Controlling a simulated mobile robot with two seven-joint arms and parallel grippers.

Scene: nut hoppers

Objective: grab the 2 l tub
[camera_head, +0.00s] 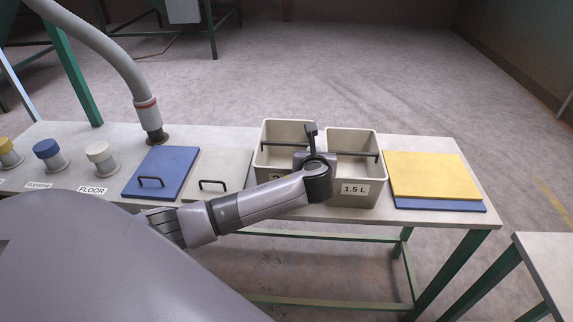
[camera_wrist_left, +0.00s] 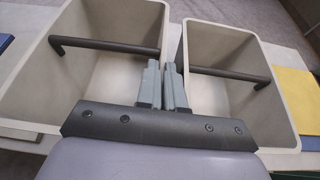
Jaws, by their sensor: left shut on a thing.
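The left tub (camera_head: 272,135) is a beige open box with a dark bar across it. Its front label is mostly hidden by my arm; only what looks like a "2" shows. In the left wrist view this tub (camera_wrist_left: 125,20) is on the left. A similar tub (camera_head: 352,138), labelled 1.5 L, stands just right of it. My left gripper (camera_wrist_left: 163,70) reaches down between the tubs, its grey fingers shut on the left tub's right wall. Both tubs appear to stand on the table. My right gripper is not in view.
Left of the tubs lie a beige lid (camera_head: 222,168) and a blue lid (camera_head: 163,170) with handles. A hose (camera_head: 147,110) and several capped posts stand further left. A yellow panel (camera_head: 435,174) lies over a blue one (camera_head: 440,205) on the right.

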